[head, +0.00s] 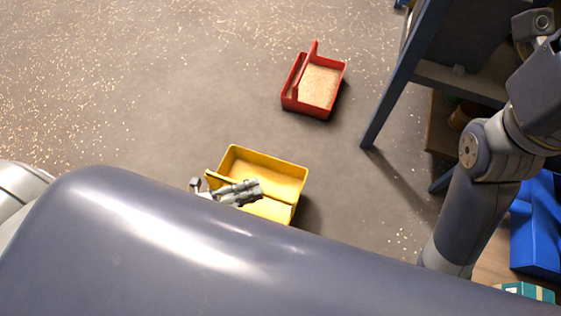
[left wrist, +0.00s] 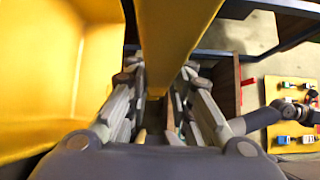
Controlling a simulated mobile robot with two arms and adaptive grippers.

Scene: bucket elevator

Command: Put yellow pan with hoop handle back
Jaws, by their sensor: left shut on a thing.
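The yellow pan (head: 262,165) is at the lower middle of the head view, an open box with a bar handle. My left gripper (head: 250,190) is over it, partly hidden behind a large grey-blue part of my own body. In the left wrist view the gripper's fingers (left wrist: 158,90) are shut on the yellow handle (left wrist: 172,35), one on each side. The pan (left wrist: 50,70) fills the left of that view. Its shadow lies to its right in the head view, and it seems to hang above the floor. My right arm shows at the right; its gripper cannot be made out.
A red pan (head: 318,85) with pale grain stands on the floor beyond the yellow one. A blue-grey stand (head: 392,100) with legs and a shelf is at the upper right. A blue bin (head: 537,230) and a teal box (head: 528,291) are at the right. The floor left is free, with scattered grains.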

